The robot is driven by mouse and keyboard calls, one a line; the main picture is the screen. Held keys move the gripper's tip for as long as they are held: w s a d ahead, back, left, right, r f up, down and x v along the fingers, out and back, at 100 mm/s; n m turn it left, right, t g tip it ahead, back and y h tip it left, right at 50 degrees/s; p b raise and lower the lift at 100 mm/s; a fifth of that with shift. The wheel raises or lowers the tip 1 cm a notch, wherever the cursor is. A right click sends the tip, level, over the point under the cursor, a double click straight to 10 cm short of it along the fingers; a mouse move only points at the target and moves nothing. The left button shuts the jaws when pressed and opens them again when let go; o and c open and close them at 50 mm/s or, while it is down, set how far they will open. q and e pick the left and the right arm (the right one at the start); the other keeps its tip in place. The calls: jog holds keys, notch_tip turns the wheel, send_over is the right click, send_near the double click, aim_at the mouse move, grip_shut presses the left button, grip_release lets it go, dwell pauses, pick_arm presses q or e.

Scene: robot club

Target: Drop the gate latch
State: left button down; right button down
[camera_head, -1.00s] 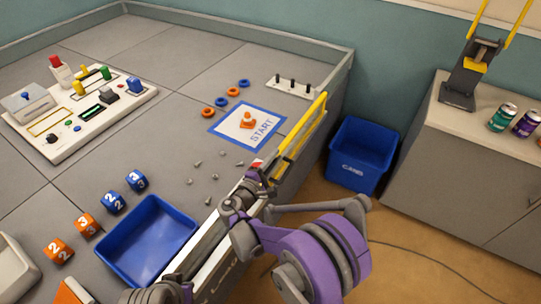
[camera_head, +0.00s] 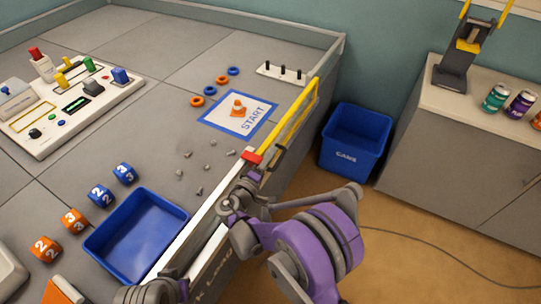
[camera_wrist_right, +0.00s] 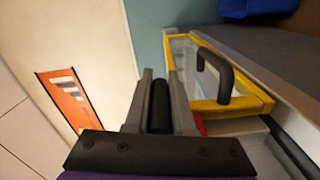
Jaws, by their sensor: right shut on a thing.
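The gate (camera_head: 291,118) is a yellow-framed panel along the table's right-hand wall. It also shows in the right wrist view (camera_wrist_right: 246,103), with a dark handle. A red piece (camera_head: 252,157), apparently part of the latch, sits at the gate's near end; a bit of red shows beside the right finger in the wrist view (camera_wrist_right: 201,124). My right gripper (camera_head: 254,175) is just below the red piece. In the wrist view its fingers (camera_wrist_right: 159,105) are shut on a black upright post (camera_wrist_right: 160,107); I cannot tell how it joins the latch.
The table wall (camera_head: 205,235) runs under my right arm. A blue tray (camera_head: 178,220), numbered cubes (camera_head: 100,195) and small grey bits (camera_head: 199,191) lie left of it. A blue CANS bin (camera_head: 355,142) and a grey cabinet (camera_head: 450,140) stand right of the gate.

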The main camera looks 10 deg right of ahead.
jog(key=shift+f, duration=0.1)
dwell(0.3)
jog(key=c, duration=0.8)
grip_release()
jog(key=shift+o, duration=0.2)
jog(key=shift+s, duration=0.1)
jog(key=v, duration=1)
jog(key=shift+s+a, duration=0.25)
